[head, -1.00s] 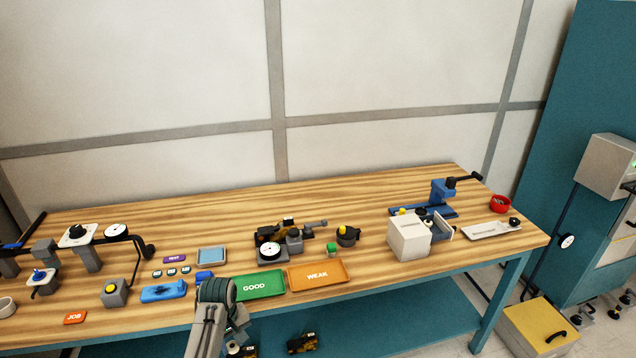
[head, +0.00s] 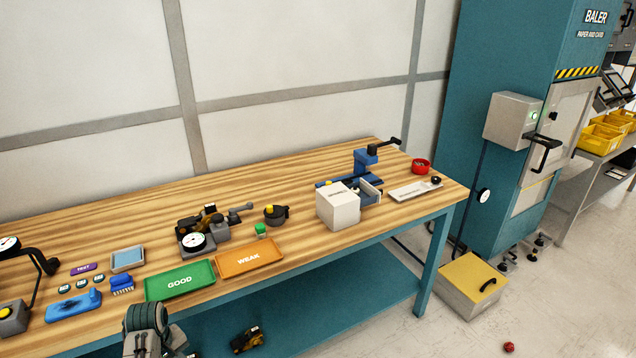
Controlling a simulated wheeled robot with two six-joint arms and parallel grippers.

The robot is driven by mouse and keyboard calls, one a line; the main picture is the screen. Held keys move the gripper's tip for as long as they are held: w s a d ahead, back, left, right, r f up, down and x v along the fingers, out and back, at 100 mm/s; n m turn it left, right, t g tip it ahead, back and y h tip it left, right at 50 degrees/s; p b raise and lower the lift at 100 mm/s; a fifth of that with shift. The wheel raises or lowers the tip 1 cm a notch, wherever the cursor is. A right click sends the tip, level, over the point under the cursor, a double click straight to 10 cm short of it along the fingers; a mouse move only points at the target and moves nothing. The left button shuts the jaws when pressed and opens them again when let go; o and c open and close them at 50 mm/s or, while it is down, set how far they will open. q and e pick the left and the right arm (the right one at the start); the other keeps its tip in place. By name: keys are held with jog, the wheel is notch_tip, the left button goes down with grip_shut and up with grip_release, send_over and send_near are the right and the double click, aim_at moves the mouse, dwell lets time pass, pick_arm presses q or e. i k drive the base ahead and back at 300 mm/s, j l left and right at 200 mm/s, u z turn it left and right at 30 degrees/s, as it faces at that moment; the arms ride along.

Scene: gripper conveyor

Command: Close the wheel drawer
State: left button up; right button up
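A white box-shaped housing (head: 338,208) stands near the right end of the wooden bench. A grey-blue drawer (head: 372,190) sticks out from its far right side and looks open. The housing hides part of the drawer, and its contents are too small to make out. One of my arm's links shows at the lower left edge of the view, well away from the drawer. No gripper fingers of mine are visible.
A blue hand press (head: 366,160) stands just behind the drawer. Green (head: 180,281) and orange (head: 249,259) trays lie to the left. A yellow-topped box (head: 472,283) is on the floor.

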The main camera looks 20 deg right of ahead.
aim_at(368, 195)
jog(key=i+l, duration=0.1)
jog(key=l, duration=0.35)
jog(key=i+l, duration=0.1)
jog(key=l, duration=0.4)
jog(key=i+l, duration=0.15)
jog(key=l, duration=0.3)
jog(key=i+l, duration=0.1)
jog(key=l, duration=0.4)
jog(key=i+l, duration=0.1)
jog(key=l, duration=0.35)
jog(key=i+l, duration=0.1)
jog(key=l, duration=0.4)
jog(key=i+l, duration=0.1)
jog(key=l, duration=0.35)
jog(key=i+l, duration=0.15)
jog(key=l, duration=0.35)
